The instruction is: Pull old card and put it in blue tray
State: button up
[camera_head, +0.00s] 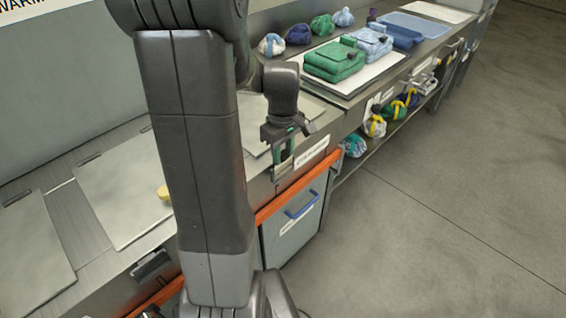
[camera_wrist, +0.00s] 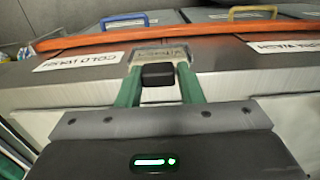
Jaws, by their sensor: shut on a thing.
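My gripper (camera_head: 284,165) hangs at the front edge of the steel counter, with its green fingers pointing down. In the head view the card (camera_head: 281,172) is only partly visible. A light blue tray (camera_head: 418,23) lies at the far right end of the counter, beside a darker blue tray-like thing (camera_head: 402,38).
Green (camera_head: 335,60) and blue (camera_head: 372,42) sling bags lie on a white board, with several rolled bags behind. A grey bin (camera_head: 290,235) with a blue handle stands below the orange rail (camera_head: 300,184). Floor at right is clear.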

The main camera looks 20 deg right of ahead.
jog(key=shift+s+a+f, duration=0.15)
jog(key=shift+f, duration=0.15)
jog(key=shift+r+p, duration=0.3)
jog(key=shift+p, duration=0.05)
grip_shut()
jog(key=shift+w+r+p, duration=0.2)
jog(key=shift+r+p, duration=0.1)
jog(key=shift+r, duration=0.05)
jog(key=shift+r+p, duration=2.4)
jog(key=shift+r, duration=0.7)
notch_tip(320, 180, up, 4)
jog(key=p, duration=0.3)
jog(key=shift+w+f, duration=0.1)
